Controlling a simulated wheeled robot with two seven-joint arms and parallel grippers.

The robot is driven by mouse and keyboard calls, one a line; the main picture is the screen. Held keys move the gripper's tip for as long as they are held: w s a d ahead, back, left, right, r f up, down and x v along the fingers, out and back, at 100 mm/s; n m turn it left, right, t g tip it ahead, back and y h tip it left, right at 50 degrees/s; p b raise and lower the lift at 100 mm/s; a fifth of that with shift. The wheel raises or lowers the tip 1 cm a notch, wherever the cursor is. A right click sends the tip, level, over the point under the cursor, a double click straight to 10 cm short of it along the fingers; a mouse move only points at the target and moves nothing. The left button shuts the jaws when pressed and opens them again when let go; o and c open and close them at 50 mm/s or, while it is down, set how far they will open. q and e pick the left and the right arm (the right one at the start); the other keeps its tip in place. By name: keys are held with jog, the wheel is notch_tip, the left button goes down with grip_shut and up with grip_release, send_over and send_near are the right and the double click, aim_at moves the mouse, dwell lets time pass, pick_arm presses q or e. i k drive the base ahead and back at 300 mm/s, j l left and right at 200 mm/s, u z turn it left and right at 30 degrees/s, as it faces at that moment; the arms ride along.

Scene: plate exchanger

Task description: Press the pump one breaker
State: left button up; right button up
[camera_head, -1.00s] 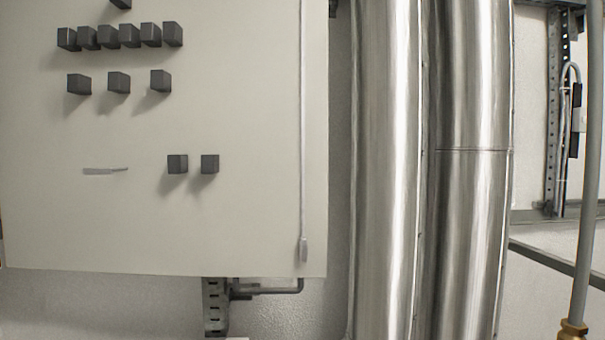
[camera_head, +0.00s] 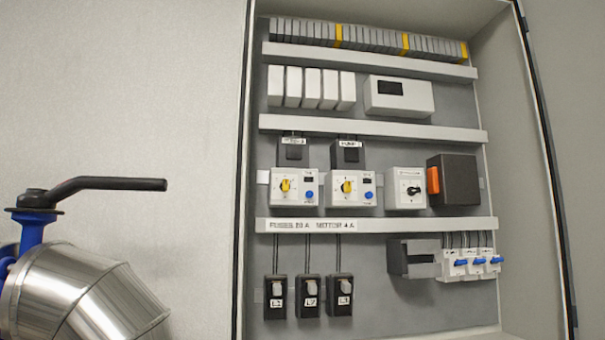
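An open electrical cabinet (camera_head: 242,200) fills the middle and right of the head view. On its third row are two white breaker units with yellow knobs, a left one (camera_head: 295,188) and a right one (camera_head: 353,189). Each has a small blue button at its lower right. Above them sit two black blocks with white labels, the left block (camera_head: 292,152) and the right block (camera_head: 347,153). The label print is too small to read surely, so I cannot tell which unit is pump one. Neither of my grippers is in view.
A black valve lever (camera_head: 110,184) on a blue valve stem juts out at the left, above a shiny metal-clad pipe (camera_head: 75,295). The cabinet also holds fuse holders marked L1 to L3 and several blue-lever switches (camera_head: 475,263). The space before the cabinet looks clear.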

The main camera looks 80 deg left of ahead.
aim_at(459, 263)
jog(key=u, duration=2.2)
